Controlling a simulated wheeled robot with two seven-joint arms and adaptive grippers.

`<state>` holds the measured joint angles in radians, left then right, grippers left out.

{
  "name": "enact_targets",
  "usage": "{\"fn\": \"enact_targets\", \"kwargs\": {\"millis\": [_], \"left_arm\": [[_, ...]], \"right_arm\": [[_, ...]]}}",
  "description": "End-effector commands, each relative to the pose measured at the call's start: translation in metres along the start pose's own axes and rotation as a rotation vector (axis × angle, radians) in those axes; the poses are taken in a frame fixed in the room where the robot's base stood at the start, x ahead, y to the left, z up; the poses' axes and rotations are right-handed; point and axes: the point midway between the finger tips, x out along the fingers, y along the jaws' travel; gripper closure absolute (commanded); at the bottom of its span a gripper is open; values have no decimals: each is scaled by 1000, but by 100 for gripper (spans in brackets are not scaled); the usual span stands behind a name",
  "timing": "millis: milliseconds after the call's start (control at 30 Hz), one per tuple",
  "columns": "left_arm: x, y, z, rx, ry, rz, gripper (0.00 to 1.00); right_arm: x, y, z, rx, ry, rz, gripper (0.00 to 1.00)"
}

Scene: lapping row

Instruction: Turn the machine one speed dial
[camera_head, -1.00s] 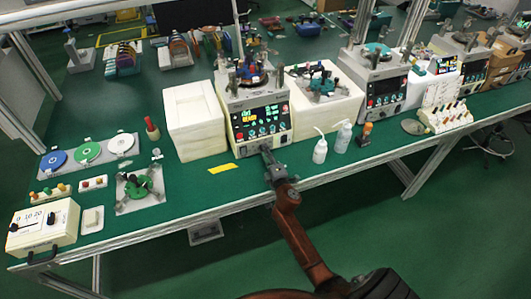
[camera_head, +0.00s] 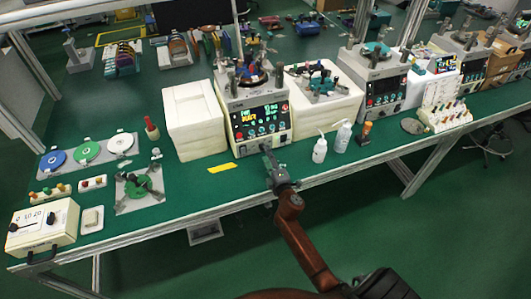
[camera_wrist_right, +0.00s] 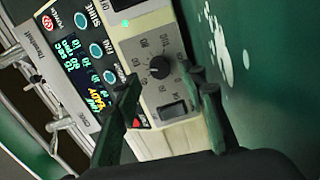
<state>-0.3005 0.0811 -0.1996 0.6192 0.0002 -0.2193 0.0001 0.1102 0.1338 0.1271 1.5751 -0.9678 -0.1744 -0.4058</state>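Machine one, a cream lapping machine (camera_head: 278,140) with a lit display and a row of round buttons, stands at the bench's front edge in the head view. The right wrist view shows its panel (camera_wrist_right: 88,60) tilted and close, with a black round speed dial (camera_wrist_right: 159,67) inside a printed scale. A dark rocker switch (camera_wrist_right: 172,111) is below the dial. My right gripper (camera_head: 267,152) is at the machine's lower front. In the wrist view its two fingers (camera_wrist_right: 163,84) are apart, with the dial showing in the gap; contact cannot be told. My left gripper is out of view.
White boxes (camera_head: 194,118) stand left of the machine. Two white bottles (camera_head: 320,150) and an orange-topped item (camera_head: 364,132) stand to its right. A yellow strip (camera_head: 221,168) lies on the green bench. A control box (camera_head: 43,228) sits at the left front.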

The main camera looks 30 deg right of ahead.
Motion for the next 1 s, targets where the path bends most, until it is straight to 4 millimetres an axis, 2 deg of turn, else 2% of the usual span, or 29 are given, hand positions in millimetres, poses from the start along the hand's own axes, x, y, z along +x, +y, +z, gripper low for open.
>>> {"fn": "enact_targets", "kwargs": {"millis": [200, 400, 600, 1000], "left_arm": [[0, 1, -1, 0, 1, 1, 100], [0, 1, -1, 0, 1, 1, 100], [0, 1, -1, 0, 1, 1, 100], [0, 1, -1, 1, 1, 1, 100]], "right_arm": [[-48, -1, 1, 1, -2, -2, 61], [-80, -1, 1, 2, -1, -2, 61], [-91, 0, 1, 1, -1, -1, 61], [-91, 0, 0, 1, -1, -1, 61]]}}
